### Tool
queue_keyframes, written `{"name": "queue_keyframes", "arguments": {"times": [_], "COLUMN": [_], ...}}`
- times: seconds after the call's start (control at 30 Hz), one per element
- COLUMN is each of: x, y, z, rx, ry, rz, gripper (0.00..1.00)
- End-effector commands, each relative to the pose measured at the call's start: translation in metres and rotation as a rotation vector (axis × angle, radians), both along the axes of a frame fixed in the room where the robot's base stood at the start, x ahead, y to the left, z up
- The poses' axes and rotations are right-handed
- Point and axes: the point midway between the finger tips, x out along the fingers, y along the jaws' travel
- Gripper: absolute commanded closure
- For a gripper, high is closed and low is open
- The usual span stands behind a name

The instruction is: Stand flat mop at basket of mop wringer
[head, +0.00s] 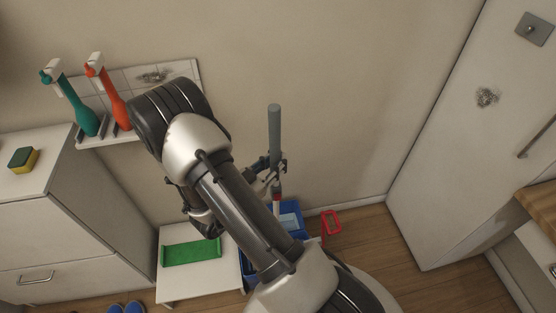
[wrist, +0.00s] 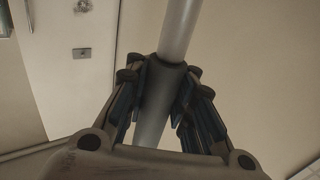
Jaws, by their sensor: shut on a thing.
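My gripper (head: 277,168) is shut on the upright flat mop's grey handle (head: 274,130). In the wrist view my gripper's fingers (wrist: 162,90) press on both sides of the dark grip, and a lighter pole (wrist: 178,30) runs on beyond it. Below my gripper a red collar and a pale pole section show, above the blue mop wringer bucket (head: 298,210). A light blue part shows inside the bucket. The wringer's red handle (head: 331,222) sticks out to the right. My arm hides much of the bucket; whether the mop's lower end touches the basket I cannot tell.
A low white table (head: 200,287) with a green flat piece (head: 191,251) stands left of the bucket. A white cabinet (head: 75,215) is further left. Teal (head: 77,100) and orange-red (head: 112,97) spray bottles stand on a wall shelf. A tall white door (head: 470,120) is at right.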

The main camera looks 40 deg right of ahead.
Motion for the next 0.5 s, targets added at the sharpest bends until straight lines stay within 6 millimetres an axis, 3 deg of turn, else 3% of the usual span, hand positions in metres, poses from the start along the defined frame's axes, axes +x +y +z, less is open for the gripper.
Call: {"name": "queue_keyframes", "arguments": {"times": [0.5], "x": [0.0002], "y": [0.0000], "z": [-0.0084], "rx": [-0.003], "ry": [-0.001], "rz": [0.000], "gripper": [1.00]}}
